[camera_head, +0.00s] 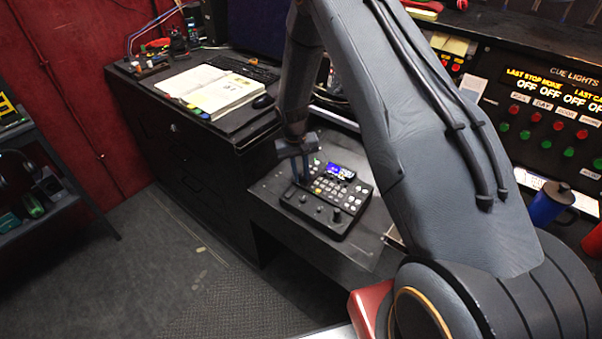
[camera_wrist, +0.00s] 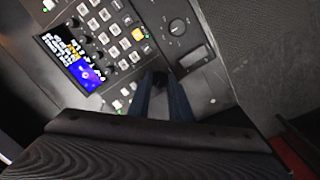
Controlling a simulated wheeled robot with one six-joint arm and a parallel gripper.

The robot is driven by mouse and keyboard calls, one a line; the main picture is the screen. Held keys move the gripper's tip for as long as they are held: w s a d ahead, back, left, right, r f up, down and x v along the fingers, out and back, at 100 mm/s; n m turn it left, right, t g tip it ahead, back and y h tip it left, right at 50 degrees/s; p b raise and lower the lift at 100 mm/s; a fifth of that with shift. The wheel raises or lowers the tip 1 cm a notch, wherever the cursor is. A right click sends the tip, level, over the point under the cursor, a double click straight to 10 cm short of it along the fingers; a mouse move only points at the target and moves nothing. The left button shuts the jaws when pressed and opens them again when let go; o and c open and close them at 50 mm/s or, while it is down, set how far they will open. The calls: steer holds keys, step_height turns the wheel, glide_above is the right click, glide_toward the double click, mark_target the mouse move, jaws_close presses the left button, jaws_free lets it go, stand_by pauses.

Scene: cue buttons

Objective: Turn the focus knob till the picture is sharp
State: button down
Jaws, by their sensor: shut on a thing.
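A black control console (camera_head: 355,209) with rows of buttons, knobs and a small screen lies on the low dark desk. My gripper (camera_head: 298,178) reaches down to the console's left end, in front of the arm's wrist. In the wrist view its two blue-grey fingers (camera_wrist: 161,90) are shut around a small dark knob, mostly hidden between the tips. The small screen (camera_head: 340,172) is lit; in the wrist view the screen (camera_wrist: 70,62) shows a blue area and white marks on black, too small to judge sharpness. Another round knob (camera_wrist: 178,27) stands apart from the fingers.
An open notebook (camera_head: 210,87) lies on the cabinet to the left. A cue lights panel (camera_head: 555,100) with red and green buttons stands at the right. A blue mug (camera_head: 545,205) is below it. My arm covers much of the right middle. The carpet at left is clear.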

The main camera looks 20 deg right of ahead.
steer(key=n+b, duration=0.2)
steer(key=n, duration=0.2)
steer(key=shift+f+b, duration=0.1)
steer(key=shift+b, duration=0.3)
steer(key=n+b, duration=0.1)
steer(key=n, duration=0.4)
steer(key=shift+n+h+b, duration=0.35)
steer(key=shift+n+h, duration=0.05)
steer(key=c, duration=1.6)
jaws_free()
steer(key=shift+s+a+r+b, duration=0.1)
steer(key=shift+a+r+b, duration=0.25)
steer(key=shift+r, duration=0.95)
steer(key=shift+w+a+r+b, duration=0.15)
steer(key=shift+r+b, duration=0.25)
steer(key=shift+r, duration=0.95)
steer(key=shift+s+a+r+b, duration=0.15)
steer(key=shift+a+r+b, duration=0.2)
steer(key=shift+r, duration=0.95)
steer(key=shift+d, duration=0.15)
